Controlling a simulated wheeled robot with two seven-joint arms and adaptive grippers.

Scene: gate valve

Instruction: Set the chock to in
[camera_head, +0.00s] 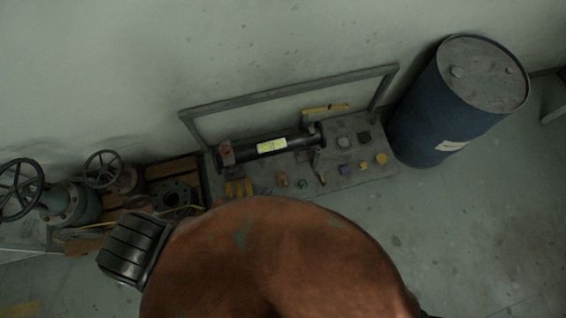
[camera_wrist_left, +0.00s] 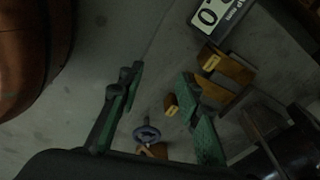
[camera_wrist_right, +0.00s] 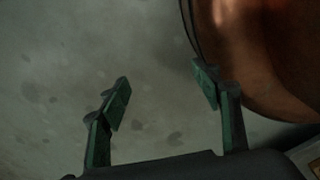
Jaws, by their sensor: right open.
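In the head view, a black cylinder (camera_head: 285,145) with a yellow label lies on a low grey platform (camera_head: 352,177). Dark yellow blocks (camera_head: 238,188) sit by its left end. In the left wrist view, yellow-brown blocks (camera_wrist_left: 228,68) with small labels lie beyond my fingers, with a smaller one (camera_wrist_left: 171,104) nearer. I cannot tell for sure which piece is the chock. My left gripper (camera_wrist_left: 162,82) is open, with nothing seen between its fingers. My right gripper (camera_wrist_right: 163,85) is open and empty over bare floor.
Small blocks and knobs (camera_head: 343,170) stand on the platform. A grey frame (camera_head: 290,92) rises behind the cylinder. A blue drum (camera_head: 440,115) stands at the right. Valves with handwheels (camera_head: 103,169) are at the left. A large brown rounded body (camera_head: 270,260) hides the near middle. Floor at the right is clear.

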